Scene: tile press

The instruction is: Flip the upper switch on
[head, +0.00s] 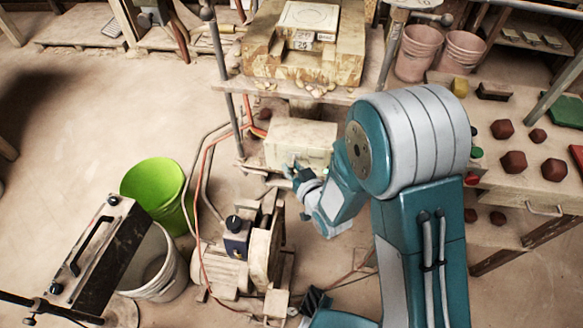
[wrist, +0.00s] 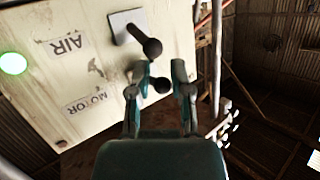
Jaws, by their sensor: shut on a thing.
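The pale switch box (head: 302,143) stands under the press table in the head view. My gripper (head: 291,171) is at its front lower left. In the wrist view its panel (wrist: 100,25) appears upside down, with an AIR label (wrist: 67,43) and a MOTOR label (wrist: 90,102). A dark lever (wrist: 149,44) on a white plate sticks out beside AIR. A second dark lever knob (wrist: 161,85), on the MOTOR side, sits between my gripper's fingers (wrist: 162,92), which are shut on it. The fingers and first lever hide its base.
A green light (wrist: 13,63) glows on the panel. The press (head: 300,45) is above the box. A motor unit (head: 250,245), a green bucket (head: 155,190) and hoses stand in front to the left. A bench with dark red tiles (head: 513,163) is at right.

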